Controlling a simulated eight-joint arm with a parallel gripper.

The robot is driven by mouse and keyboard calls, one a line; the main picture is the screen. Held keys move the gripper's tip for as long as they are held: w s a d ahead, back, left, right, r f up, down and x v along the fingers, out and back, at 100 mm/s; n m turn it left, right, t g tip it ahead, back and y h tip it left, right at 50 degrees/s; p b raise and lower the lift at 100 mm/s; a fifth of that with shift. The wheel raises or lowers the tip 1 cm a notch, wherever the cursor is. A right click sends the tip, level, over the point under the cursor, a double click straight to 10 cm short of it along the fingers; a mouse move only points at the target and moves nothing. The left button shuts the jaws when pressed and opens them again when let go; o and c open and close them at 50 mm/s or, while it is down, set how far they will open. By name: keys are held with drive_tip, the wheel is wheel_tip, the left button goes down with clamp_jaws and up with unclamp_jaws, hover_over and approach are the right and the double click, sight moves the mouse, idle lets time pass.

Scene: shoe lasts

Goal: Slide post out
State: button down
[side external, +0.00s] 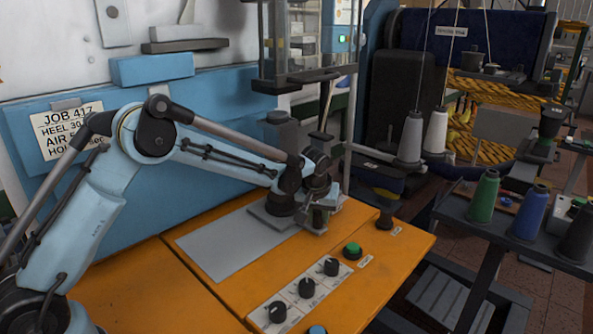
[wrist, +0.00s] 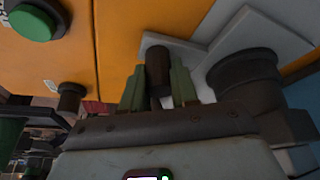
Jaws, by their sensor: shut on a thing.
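The post (wrist: 158,66) is a short dark cylinder between my gripper's two greenish fingers in the wrist view. My gripper (wrist: 158,84) is shut on it, one finger on each side. A flat grey plate (wrist: 166,42) lies beyond the post; I cannot tell whether the post touches it. In the side external view my gripper (side external: 319,217) points down low over the orange bench top, at the grey plate's right end. The gripper hides the post there.
A thick dark round piece (wrist: 247,82) stands close beside my gripper. On the orange bench (side external: 395,252) are a green button (side external: 352,249), a small dark knob (side external: 385,217) and a panel of dials (side external: 305,288). A flat grey sheet (side external: 225,248) lies left. Thread cones stand on the right table.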

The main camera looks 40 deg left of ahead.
drive_tip(key=shift+s, duration=0.1)
drive_tip(key=s, duration=1.8)
drive_tip(key=shift+s, duration=0.25)
drive_tip(key=c, duration=1.1)
unclamp_jaws()
drive_tip(key=shift+o, duration=1.2)
drive_tip(key=shift+w, duration=0.1)
drive_tip(key=shift+r, duration=0.1)
drive_tip(key=v, duration=1.2)
